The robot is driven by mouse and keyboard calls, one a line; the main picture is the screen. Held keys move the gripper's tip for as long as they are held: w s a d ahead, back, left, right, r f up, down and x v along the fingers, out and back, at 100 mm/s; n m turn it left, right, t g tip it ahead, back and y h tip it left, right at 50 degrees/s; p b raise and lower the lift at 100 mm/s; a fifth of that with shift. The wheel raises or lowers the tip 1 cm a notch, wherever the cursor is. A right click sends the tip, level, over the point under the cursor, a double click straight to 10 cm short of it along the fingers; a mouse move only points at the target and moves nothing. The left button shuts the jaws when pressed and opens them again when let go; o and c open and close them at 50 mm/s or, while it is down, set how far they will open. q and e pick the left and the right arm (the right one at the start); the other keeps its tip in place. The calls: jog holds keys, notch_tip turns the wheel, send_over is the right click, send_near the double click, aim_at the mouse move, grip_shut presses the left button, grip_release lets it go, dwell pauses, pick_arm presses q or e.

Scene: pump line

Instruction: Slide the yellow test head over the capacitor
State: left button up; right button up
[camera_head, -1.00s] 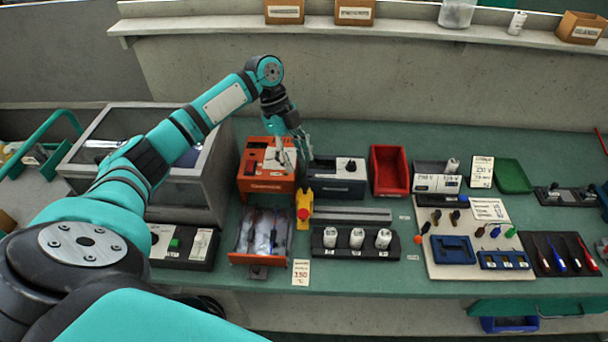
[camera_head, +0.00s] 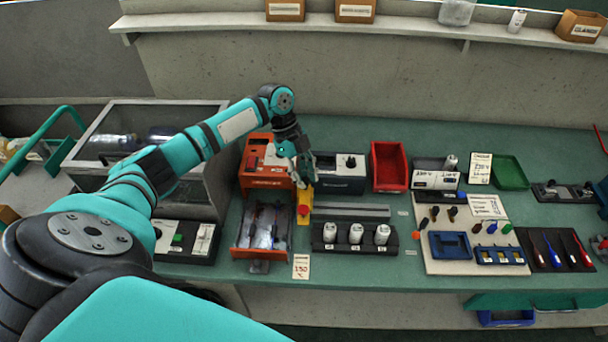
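The yellow test head (camera_head: 304,203) with a red part on it stands at the left end of a grey rail (camera_head: 350,211). My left gripper (camera_head: 304,182) is just behind and above the test head, fingers pointing down and apart, with nothing visible between them. Whether a finger touches the head cannot be told. Three white cylinders, which look like capacitors, stand upright in a black holder (camera_head: 343,247) in front of the rail: left (camera_head: 329,233), middle (camera_head: 356,234) and right (camera_head: 382,235). My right gripper is not in view.
An orange-red unit (camera_head: 263,183) and a grey box (camera_head: 338,184) stand behind the test head. An open drawer tray (camera_head: 261,255) lies to its left. A red bin (camera_head: 389,168) stands at the back. Another white cylinder (camera_head: 450,162) stands on a labelled device (camera_head: 435,180).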

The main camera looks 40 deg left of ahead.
pick_arm(q)
grip_shut()
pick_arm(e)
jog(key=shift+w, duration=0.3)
pick_arm(q)
jog(key=w+d, duration=0.3)
jog(key=d, duration=0.3)
jog(key=shift+w, duration=0.4)
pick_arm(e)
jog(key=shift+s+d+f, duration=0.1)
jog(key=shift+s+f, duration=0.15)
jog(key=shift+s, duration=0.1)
pick_arm(q)
jog(key=shift+r, duration=0.1)
jog(key=o, duration=0.7)
grip_release()
jog(key=shift+c, duration=0.2)
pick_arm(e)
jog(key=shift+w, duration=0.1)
pick_arm(q)
jog(key=v, duration=1.2)
